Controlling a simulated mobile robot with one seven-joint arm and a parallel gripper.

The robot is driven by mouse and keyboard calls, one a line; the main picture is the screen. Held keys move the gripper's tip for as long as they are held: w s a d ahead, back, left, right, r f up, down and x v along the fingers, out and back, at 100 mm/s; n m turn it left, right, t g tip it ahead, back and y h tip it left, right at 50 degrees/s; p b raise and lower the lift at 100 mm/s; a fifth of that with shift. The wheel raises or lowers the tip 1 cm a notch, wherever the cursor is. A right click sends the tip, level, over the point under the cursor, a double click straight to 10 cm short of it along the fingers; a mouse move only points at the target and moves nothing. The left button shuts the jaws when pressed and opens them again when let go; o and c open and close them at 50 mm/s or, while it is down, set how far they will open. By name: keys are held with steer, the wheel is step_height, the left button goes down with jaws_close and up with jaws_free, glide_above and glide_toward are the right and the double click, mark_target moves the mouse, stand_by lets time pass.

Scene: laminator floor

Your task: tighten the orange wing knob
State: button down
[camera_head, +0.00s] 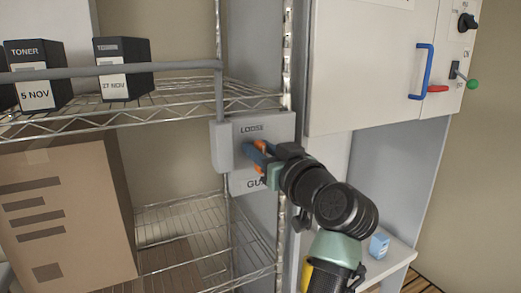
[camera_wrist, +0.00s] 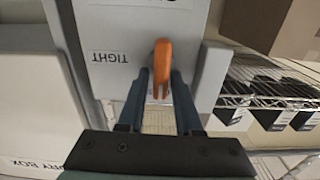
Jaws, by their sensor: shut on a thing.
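The orange wing knob (camera_head: 261,146) sits on a grey panel (camera_head: 281,128) fixed at the wire rack's post, below the word LOOSE. My gripper (camera_head: 254,154) reaches it from the right, its blue fingers covering part of the knob. In the wrist view the knob (camera_wrist: 162,58) stands upright between my two fingertips (camera_wrist: 162,80), which are shut on its near end. The label TIGHT (camera_wrist: 110,57) shows upside down beside it. Part of a lower label on the panel is hidden behind my gripper.
Black toner boxes (camera_head: 123,68) stand on the upper wire shelf (camera_head: 180,100). A large cardboard box (camera_head: 65,215) is below.

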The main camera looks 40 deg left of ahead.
steer(key=shift+f+m, duration=0.1)
steer(key=shift+m, duration=0.3)
steer(key=m, duration=0.3)
steer(key=shift+w+d+m, duration=0.15)
steer(key=shift+w+m, duration=0.15)
steer(key=m, duration=0.4)
steer(key=shift+w+f, duration=0.2)
steer(key=shift+w+d+f+m+p, duration=0.15)
steer(key=shift+m+p, duration=0.55)
steer(key=shift+m, duration=0.85)
steer(key=shift+a+f+m+p, duration=0.1)
steer(key=shift+f+m+p, duration=0.4)
steer(key=shift+m, duration=1)
steer(key=shift+w+d+m+p, duration=0.1)
steer(key=shift+m+p, duration=0.75)
steer(key=shift+m, duration=0.7)
steer(key=c, duration=0.8)
jaws_free()
